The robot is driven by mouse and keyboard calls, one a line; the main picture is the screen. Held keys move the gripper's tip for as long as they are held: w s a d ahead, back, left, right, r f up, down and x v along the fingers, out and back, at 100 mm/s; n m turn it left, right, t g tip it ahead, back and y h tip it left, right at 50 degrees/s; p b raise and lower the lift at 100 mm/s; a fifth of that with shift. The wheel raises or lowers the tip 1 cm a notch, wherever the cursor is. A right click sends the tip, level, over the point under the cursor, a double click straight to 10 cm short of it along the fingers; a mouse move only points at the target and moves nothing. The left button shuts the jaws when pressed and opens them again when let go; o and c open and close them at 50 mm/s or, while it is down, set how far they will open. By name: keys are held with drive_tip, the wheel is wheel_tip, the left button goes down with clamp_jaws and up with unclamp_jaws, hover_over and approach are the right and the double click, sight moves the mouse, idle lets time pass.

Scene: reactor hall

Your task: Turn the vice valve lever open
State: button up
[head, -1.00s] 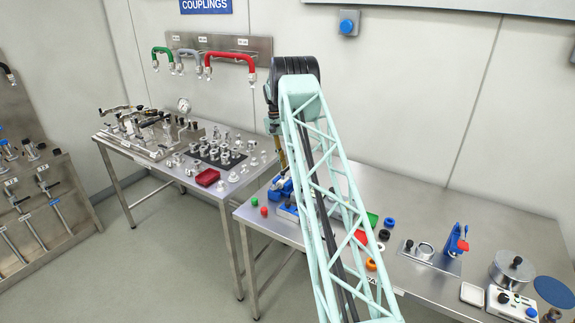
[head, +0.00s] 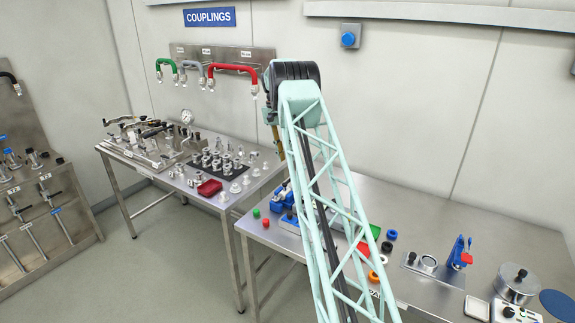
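A blue vice (head: 281,197) stands at the back left of the right-hand steel table (head: 435,200). My arm covers much of it. I cannot make out its valve or the lever, so I cannot tell how the lever is set. My arm rises across the middle of the picture to a dark elbow joint and then drops behind its own lattice link towards the vice. My gripper is hidden behind the arm, so neither its fingers nor any contact with the vice shows.
Green and red buttons (head: 265,223) sit at the table's left edge. Coloured rings (head: 386,247), a blue-and-red press (head: 459,252) and a metal pot (head: 515,283) stand to the right. Another table (head: 150,172) with couplings and a red tray (head: 209,188) stands left.

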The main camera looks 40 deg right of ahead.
drive_tip(key=shift+w+r, duration=0.2)
drive_tip(key=shift+r, duration=0.9)
drive_tip(key=shift+a, duration=0.1)
